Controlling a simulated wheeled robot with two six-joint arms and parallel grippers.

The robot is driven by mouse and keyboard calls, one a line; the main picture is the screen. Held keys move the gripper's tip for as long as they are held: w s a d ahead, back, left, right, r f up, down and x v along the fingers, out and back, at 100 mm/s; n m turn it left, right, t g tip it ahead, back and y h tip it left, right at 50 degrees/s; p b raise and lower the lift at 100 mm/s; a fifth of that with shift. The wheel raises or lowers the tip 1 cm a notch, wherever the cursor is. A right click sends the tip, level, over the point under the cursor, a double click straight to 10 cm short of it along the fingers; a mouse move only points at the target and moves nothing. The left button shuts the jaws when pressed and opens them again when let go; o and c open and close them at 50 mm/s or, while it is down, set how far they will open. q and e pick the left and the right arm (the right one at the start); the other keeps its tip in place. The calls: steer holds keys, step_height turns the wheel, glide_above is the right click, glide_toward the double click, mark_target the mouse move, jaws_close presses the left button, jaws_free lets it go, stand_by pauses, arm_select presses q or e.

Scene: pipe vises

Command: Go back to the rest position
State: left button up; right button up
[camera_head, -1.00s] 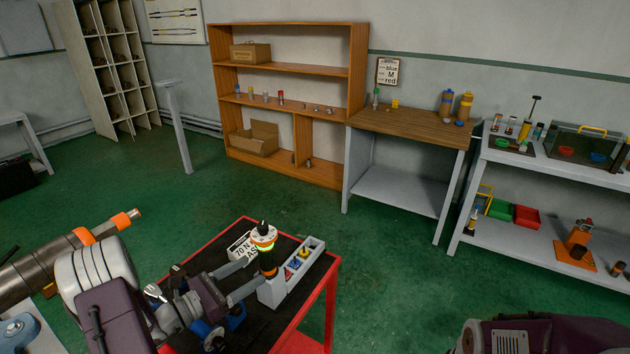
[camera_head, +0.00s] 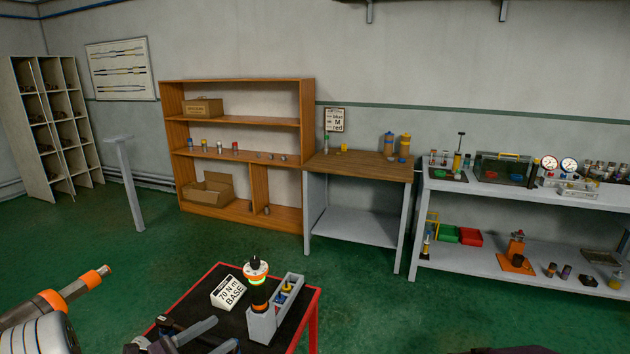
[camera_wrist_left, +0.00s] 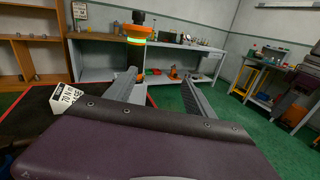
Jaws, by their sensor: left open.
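My left gripper (camera_head: 207,337) is low in the head view, at the front of the red-edged black table (camera_head: 313,318). Its two grey fingers are apart and empty; they also show in the left wrist view (camera_wrist_left: 160,88). Beyond the fingers stands an upright black tool with an orange and green ring (camera_head: 257,282), apart from them in the head view. In the wrist view its orange top (camera_wrist_left: 138,30) shows behind the fingers. Only a dark sliver at the bottom edge may belong to my right arm; the right gripper is out of view.
A white sign reading 70 N m BASE (camera_head: 228,292) and a grey tray with small coloured parts (camera_head: 263,326) are on the table. Behind are an orange shelf (camera_head: 309,100), a wooden bench (camera_head: 360,168) and a grey shelf unit (camera_head: 470,262).

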arm_select(q)
steer(key=s+d+r+m+g+h, duration=0.2)
steer(key=d+m+g, duration=0.1)
steer(key=d, duration=0.3)
steer(key=s+d+r+m+g+h, duration=0.1)
steer(key=s+d+r+m+g, duration=0.15)
steer(key=d, duration=0.35)
steer(key=s+d+f+m+g+y+p, duration=0.1)
steer(key=s+d+m+g+y+p, duration=0.1)
steer(key=s+d+m+g, duration=0.6)
steer(key=s+a+f+m+g+y, duration=0.35)
steer(key=s+f+m+y, duration=0.3)
steer(key=s, duration=0.45)
steer(key=w+a+f+m+t+y, duration=0.2)
steer(key=a+m+y, duration=0.1)
steer(key=a, duration=0.3)
steer(key=w+a+f+m+t+y, duration=0.2)
steer(key=w+a+m+t+y, duration=0.1)
steer(key=a+y, duration=0.1)
steer(key=shift+w+a, duration=0.35)
steer(key=shift+a, duration=0.5)
